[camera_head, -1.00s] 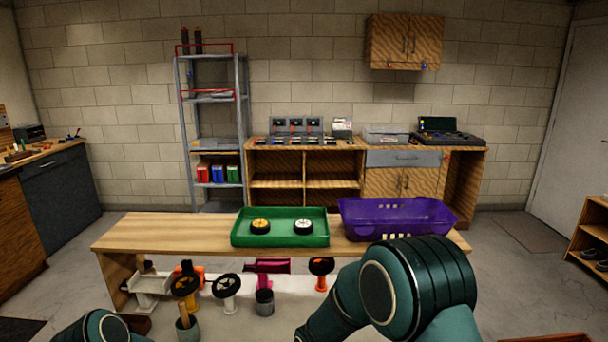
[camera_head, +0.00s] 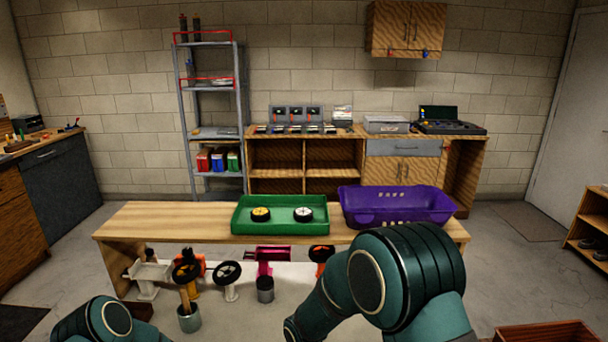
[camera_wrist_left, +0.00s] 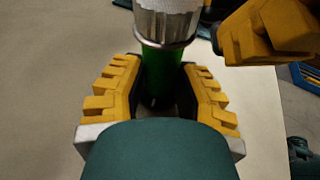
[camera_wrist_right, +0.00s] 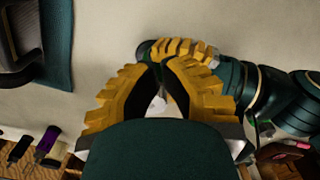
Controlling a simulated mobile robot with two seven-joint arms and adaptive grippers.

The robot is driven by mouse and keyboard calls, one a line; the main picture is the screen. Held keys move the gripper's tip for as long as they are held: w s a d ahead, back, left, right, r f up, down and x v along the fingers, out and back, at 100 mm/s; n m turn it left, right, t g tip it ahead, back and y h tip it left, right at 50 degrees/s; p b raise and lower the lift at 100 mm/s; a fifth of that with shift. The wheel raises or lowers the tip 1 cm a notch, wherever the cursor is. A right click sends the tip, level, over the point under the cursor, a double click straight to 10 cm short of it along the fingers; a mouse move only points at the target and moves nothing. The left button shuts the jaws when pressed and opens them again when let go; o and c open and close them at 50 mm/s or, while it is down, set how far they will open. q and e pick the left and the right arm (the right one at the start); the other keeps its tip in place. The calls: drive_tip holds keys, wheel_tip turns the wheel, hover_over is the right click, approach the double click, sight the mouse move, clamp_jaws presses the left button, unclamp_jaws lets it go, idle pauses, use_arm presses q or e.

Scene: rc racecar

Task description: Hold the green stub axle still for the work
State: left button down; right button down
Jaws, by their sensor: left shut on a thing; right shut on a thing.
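The green stub axle (camera_wrist_left: 158,76) stands between the fingers of my left gripper (camera_wrist_left: 160,70), which is shut on it. A silver knurled cylinder with a metal ring (camera_wrist_left: 166,22) sits directly against its far end. Much of the axle is hidden by the fingers and wrist. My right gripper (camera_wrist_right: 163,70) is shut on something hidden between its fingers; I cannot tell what. Its yellow fingers show in the left wrist view (camera_wrist_left: 268,30), to the right of the knurled cylinder and apart from it. Both grippers are outside the head view.
A green tray (camera_head: 283,228) with two wheels and a purple basket (camera_head: 398,206) stand on the wooden shelf. Several stands and a grey-green cup (camera_head: 190,319) are on the near pale tabletop (camera_head: 240,312). A dark teal mat (camera_wrist_right: 57,40) shows in the right wrist view.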

idle(0.4)
wheel_tip(320, 180, up, 6)
drive_tip(key=shift+s, duration=0.4)
drive_tip(key=c, duration=1.7)
unclamp_jaws()
drive_tip(key=shift+w+d, duration=0.1)
clamp_jaws()
wheel_tip(320, 180, down, 6)
drive_tip(key=w+d, duration=0.2)
drive_tip(key=shift+d, duration=0.25)
drive_tip(key=shift+w+a, duration=0.15)
drive_tip(key=shift+a, duration=0.05)
